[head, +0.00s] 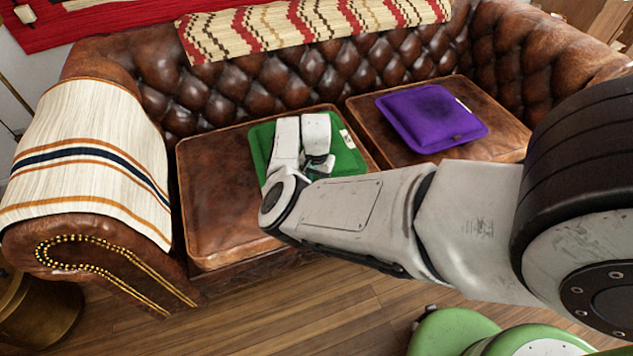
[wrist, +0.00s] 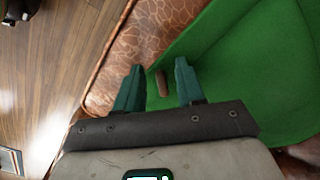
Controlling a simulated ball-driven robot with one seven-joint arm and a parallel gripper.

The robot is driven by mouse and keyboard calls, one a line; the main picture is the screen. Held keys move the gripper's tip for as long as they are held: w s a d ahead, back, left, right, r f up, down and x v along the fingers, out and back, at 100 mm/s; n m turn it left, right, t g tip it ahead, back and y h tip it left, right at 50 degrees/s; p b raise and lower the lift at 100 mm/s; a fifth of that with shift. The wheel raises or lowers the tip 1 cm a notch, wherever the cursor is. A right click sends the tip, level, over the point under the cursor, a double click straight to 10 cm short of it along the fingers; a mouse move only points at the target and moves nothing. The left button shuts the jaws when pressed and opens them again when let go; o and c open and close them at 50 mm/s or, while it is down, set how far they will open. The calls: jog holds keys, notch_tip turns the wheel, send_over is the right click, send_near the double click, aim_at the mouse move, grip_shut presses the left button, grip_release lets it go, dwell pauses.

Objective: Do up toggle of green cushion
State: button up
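The green cushion (head: 346,163) lies on the left seat of the brown leather sofa, partly hidden by my arm in the head view. In the wrist view the cushion (wrist: 240,80) fills the right side, its edge running diagonally. A small brown toggle (wrist: 161,83) shows at that edge. My gripper (wrist: 158,75) is open, with one teal finger on each side of the toggle and visible gaps between. I cannot tell how far above the toggle the fingertips are.
A purple cushion (head: 425,112) with a pale tag lies on the right seat. A striped throw (head: 85,160) covers the left armrest, and a patterned one (head: 300,27) covers the backrest. Bare leather seat (head: 215,200) is left of the green cushion. Wooden floor (head: 240,315) lies in front.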

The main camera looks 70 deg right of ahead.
jog(key=shift+f, duration=0.1)
jog(key=shift+c, duration=0.4)
grip_shut()
jog(key=shift+s, duration=0.1)
jog(key=n+p, duration=0.2)
jog(key=n, duration=0.1)
jog(key=shift+s+n, duration=0.3)
jog(key=shift+s+d+n+p, duration=0.15)
jog(key=shift+n+p, duration=0.7)
jog(key=shift+n, duration=1.15)
